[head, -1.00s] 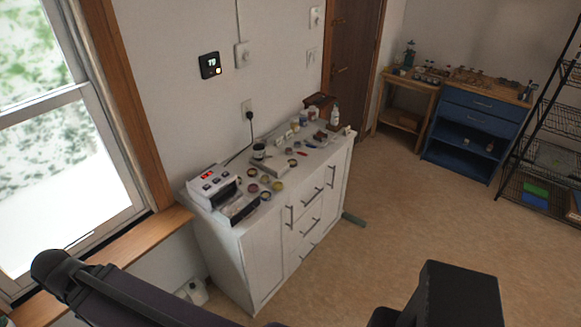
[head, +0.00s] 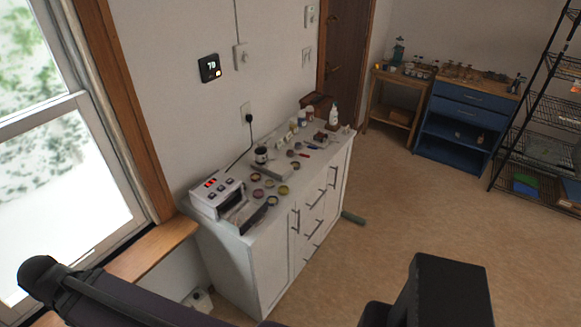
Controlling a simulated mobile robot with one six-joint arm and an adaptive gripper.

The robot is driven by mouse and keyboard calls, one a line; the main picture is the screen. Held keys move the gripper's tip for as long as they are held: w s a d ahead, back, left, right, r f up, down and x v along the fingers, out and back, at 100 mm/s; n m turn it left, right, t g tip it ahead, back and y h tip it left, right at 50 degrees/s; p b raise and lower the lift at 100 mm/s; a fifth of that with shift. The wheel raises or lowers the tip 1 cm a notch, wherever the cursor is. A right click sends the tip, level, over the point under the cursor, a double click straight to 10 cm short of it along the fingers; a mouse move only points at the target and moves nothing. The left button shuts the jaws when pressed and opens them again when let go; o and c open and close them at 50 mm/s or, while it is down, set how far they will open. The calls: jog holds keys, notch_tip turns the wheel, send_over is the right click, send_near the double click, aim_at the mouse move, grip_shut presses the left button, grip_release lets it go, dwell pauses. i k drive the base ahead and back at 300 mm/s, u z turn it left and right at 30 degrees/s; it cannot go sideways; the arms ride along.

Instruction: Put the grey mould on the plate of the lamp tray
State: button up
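A white lamp unit (head: 217,194) with red lights on its top stands at the near left end of the white cabinet. A dark tray (head: 252,216) sticks out at its front; its plate cannot be made out clearly. A small pale grey slab (head: 273,171) lies near a dark jar, behind several small round pots. It may be the grey mould, but it is too small to be sure. Dark parts of my arm cross the bottom of the view. My gripper is not in view.
The white cabinet (head: 262,255) stands against the wall beside the window sill (head: 150,250). Bottles and a dark jar (head: 261,154) crowd its top. A blue cabinet (head: 452,140) and a black wire rack (head: 545,120) stand farther right. The floor (head: 400,215) between is largely clear.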

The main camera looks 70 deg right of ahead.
aim_at(246, 214)
jog(key=z, duration=0.05)
jog(key=i, duration=1.05)
jog(key=z, duration=0.75)
jog(key=k, duration=0.15)
jog(key=z, duration=2.65)
